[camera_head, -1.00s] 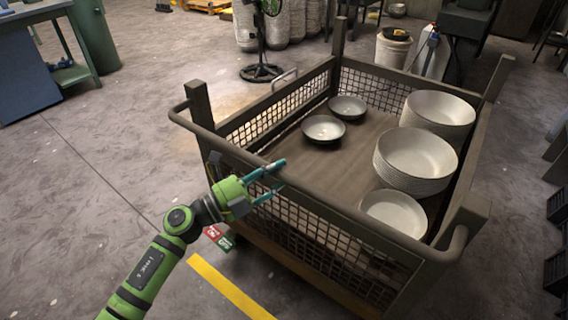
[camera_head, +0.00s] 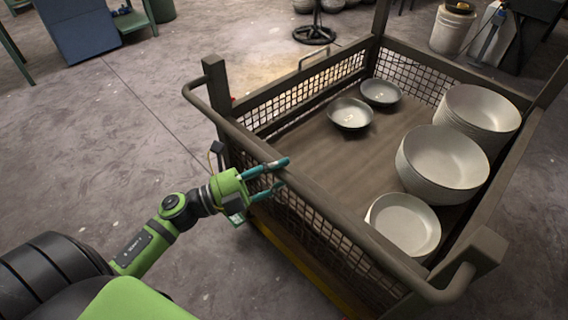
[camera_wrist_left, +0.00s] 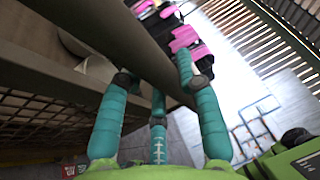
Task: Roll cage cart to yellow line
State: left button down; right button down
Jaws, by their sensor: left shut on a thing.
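The cage cart (camera_head: 322,212) is a dark metal cage with mesh sides and a tubular rail along its near side. My left gripper (camera_head: 279,174) is shut on this near rail. In the left wrist view, the teal fingers (camera_wrist_left: 160,88) close around the dark rail (camera_wrist_left: 120,42). A yellow line (camera_head: 300,264) shows on the floor along the cart's lower near edge, partly hidden by the cart. My right gripper is not in view.
The cart holds two small bowls (camera_head: 350,113), two tall bowl stacks (camera_head: 443,160) and a shallow bowl (camera_head: 404,223) near the rail. A blue cabinet (camera_head: 78,30) stands far left. A fan base (camera_head: 314,35) and white bucket (camera_head: 452,30) stand behind. The left floor is clear.

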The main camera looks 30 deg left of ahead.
pick_arm(q)
jog(key=shift+s+a, duration=0.15)
jog(key=c, duration=0.8)
grip_release()
jog(key=shift+c, duration=0.2)
jog(key=v, duration=1.2)
jog(key=shift+f, duration=0.1)
